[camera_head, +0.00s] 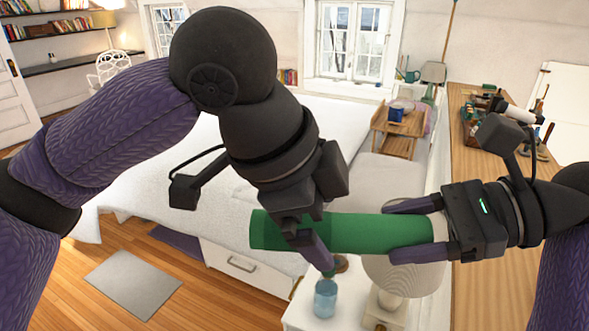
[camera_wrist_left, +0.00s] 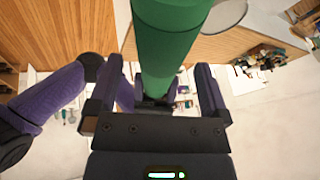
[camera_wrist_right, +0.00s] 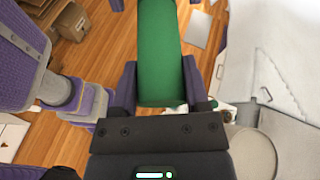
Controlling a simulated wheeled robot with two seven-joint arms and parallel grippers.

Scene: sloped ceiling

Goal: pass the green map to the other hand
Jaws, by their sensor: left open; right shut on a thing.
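The green map (camera_head: 350,233) is a rolled green tube, held level in mid-air in the head view. My right gripper (camera_head: 391,231) is shut on its right end, one finger above and one below. My left gripper (camera_head: 318,258) is open near the tube's left part, with a finger crossing in front of it. In the left wrist view the tube (camera_wrist_left: 165,45) passes between the spread fingers, with gaps at its sides. In the right wrist view the tube (camera_wrist_right: 160,50) extends away between the right fingers. The head view hides part of the left fingers.
A white bedside table (camera_head: 296,315) with a blue glass (camera_head: 325,298) and a lamp (camera_head: 405,272) stands below the tube. A bed (camera_head: 140,185) lies behind. A long wooden worktop (camera_head: 472,130) with small items runs along the right. Open wooden floor (camera_head: 85,300) is at left.

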